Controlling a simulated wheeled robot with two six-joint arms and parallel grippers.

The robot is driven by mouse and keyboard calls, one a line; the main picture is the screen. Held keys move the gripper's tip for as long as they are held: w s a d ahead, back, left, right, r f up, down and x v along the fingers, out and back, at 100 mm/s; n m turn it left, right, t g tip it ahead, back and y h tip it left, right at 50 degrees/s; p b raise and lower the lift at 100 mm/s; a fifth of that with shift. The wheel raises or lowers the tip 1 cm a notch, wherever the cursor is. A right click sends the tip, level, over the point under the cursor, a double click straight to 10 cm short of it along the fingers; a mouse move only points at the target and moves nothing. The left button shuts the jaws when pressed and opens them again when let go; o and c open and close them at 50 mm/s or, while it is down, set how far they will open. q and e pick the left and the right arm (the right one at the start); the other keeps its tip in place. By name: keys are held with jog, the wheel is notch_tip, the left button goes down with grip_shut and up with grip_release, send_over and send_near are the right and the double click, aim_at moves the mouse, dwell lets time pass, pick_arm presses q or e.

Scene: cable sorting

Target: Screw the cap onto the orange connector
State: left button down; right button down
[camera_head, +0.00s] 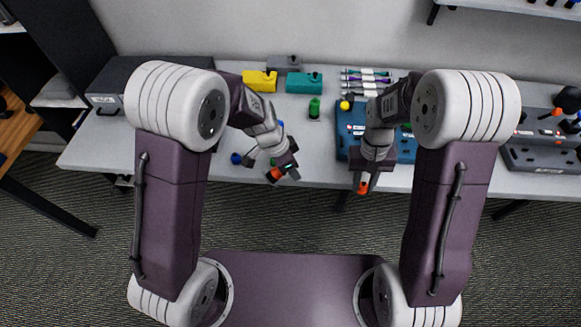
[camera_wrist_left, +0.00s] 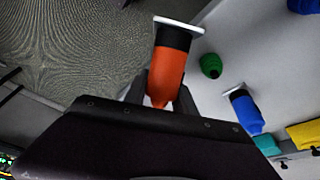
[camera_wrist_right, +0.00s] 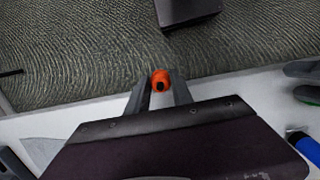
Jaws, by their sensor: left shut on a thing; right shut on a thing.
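My left gripper (camera_head: 284,173) is shut on the orange connector (camera_wrist_left: 168,72), over the floor in front of the table. The connector has an orange body, a black collar and a white flat end piece pointing away from the gripper. My right gripper (camera_head: 364,180) is shut on a small orange piece (camera_wrist_right: 160,78), which looks like the cap. Its end shows a dark round opening in the right wrist view. The two orange pieces are apart, with a clear gap between the grippers in the head view. The fingers partly hide both pieces.
On the white table (camera_head: 100,150) stand a yellow block (camera_head: 259,81), a teal block (camera_head: 304,83) and a green connector (camera_head: 314,108). A blue cap (camera_head: 236,158) lies near the left gripper. A blue tray (camera_head: 349,130) lies behind the right arm. Open floor is in front of the table.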

jog(key=shift+s+a+m, duration=0.1)
jog(key=shift+s+m, duration=0.15)
jog(key=shift+m, duration=0.45)
jog(key=a+r+m+g+y, duration=0.3)
jog(key=a+r+m, duration=0.35)
jog(key=m, duration=0.85)
jog(key=w+a+r+m+y, duration=0.2)
jog(key=w+a+m+y, duration=0.4)
jog(key=w+m+y, duration=0.2)
jog(key=shift+w+a+r+m+t, duration=0.3)
jog(key=shift+r+m, duration=0.1)
jog(key=shift+m, duration=0.5)
jog(key=shift+a+f, duration=0.1)
jog(key=shift+x, duration=1.9)
